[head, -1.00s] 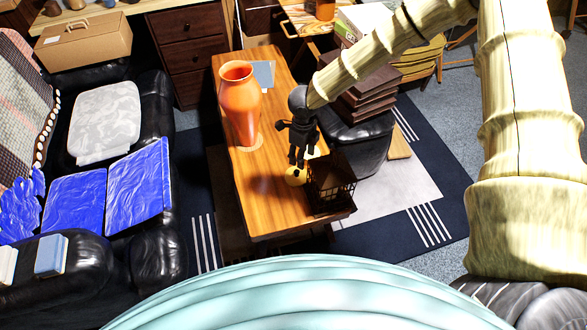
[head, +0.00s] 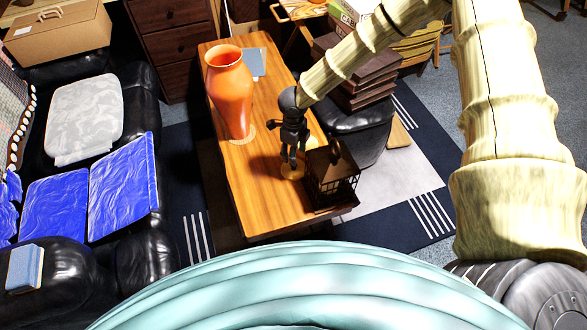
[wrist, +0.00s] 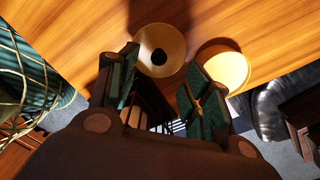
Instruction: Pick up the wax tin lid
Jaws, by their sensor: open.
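A round brass-coloured piece with a dark centre, seemingly the wax tin lid (wrist: 176,68), lies on the wooden table (head: 262,190). In the head view the lid (head: 292,172) is just below my gripper. A second, pale yellow disc (wrist: 224,70) lies close beside it in the wrist view; I cannot be certain which disc is the lid. My gripper (head: 289,160) points down above the table, dark and slim. In the wrist view my gripper (wrist: 160,72) has its fingers apart with nothing between them, the brass disc just past their tips. Its height above the lid is hard to judge.
A dark lantern (head: 330,176) stands close right of my gripper, near the table's corner. A tall orange vase (head: 230,90) stands to the left. A grey-blue book (head: 252,63) lies at the far end. Stacked brown books (head: 352,75) rest on a black seat. The near left tabletop is clear.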

